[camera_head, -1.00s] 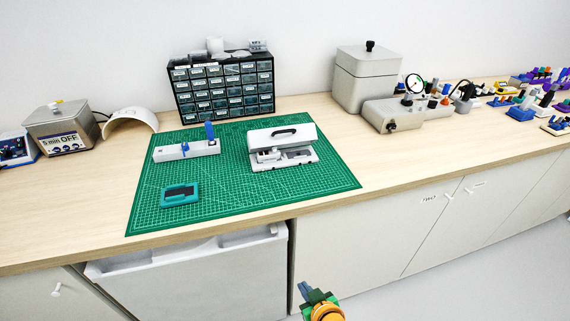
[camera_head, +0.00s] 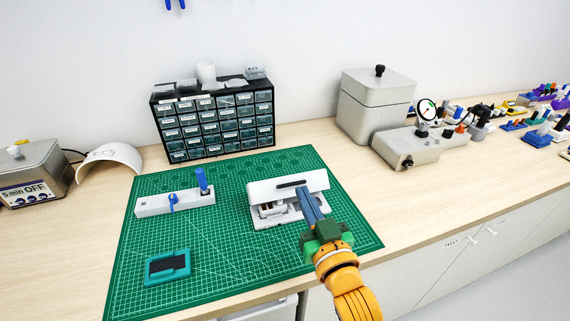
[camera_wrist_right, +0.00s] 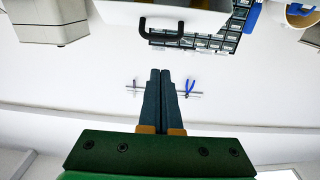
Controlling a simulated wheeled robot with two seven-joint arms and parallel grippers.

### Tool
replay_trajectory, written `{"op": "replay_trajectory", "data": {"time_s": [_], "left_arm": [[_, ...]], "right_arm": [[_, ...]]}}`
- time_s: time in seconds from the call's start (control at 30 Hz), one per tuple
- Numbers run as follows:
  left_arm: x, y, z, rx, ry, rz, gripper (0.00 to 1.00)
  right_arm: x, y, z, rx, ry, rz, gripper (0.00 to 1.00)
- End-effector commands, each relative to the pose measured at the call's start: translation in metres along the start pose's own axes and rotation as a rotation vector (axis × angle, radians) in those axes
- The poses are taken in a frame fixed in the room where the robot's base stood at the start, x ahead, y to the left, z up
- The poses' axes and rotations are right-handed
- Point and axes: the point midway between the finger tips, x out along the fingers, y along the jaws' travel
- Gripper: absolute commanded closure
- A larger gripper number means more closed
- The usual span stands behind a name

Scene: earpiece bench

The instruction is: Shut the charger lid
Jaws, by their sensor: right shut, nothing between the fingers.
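The white charger (camera_head: 262,222) sits on the green cutting mat, right of its middle. Its lid (camera_head: 268,188), with a dark handle, is raised over the base; a gap with parts inside shows along the front. The lid's underside edge and black handle (camera_wrist_right: 160,24) show at the top of the right wrist view. My right gripper (camera_head: 307,190) is shut and empty, its fingers in front of the charger's right part in the head view. In the right wrist view the closed fingers (camera_wrist_right: 167,74) show apart from the handle. My left gripper is not in view.
On the green mat (camera_head: 215,265) lie a white fixture with blue levers (camera_head: 172,202) and a teal framed piece (camera_head: 167,266). A drawer cabinet (camera_head: 214,122) stands behind. A grey lidded box (camera_head: 375,108) and a gauge unit (camera_head: 405,146) stand right.

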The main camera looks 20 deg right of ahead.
Motion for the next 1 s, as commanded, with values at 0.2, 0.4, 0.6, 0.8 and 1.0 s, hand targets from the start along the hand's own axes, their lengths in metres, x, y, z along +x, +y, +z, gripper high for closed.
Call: {"op": "replay_trajectory", "data": {"time_s": [0.2, 0.4, 0.6, 0.8, 1.0], "left_arm": [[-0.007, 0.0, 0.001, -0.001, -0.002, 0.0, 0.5], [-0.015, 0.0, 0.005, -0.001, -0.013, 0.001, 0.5], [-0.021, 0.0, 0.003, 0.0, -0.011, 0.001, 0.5], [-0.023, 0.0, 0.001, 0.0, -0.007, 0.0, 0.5], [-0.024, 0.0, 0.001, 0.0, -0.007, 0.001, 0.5]], "right_arm": [[0.019, 0.0, -0.005, -0.001, 0.007, 0.001, 1.0], [0.063, 0.0, -0.005, -0.001, 0.006, 0.002, 1.0], [0.101, 0.001, -0.002, 0.001, 0.003, 0.001, 1.0], [0.08, 0.0, 0.023, 0.002, 0.001, 0.001, 1.0], [0.074, 0.0, 0.029, 0.0, 0.004, 0.001, 1.0]]}}
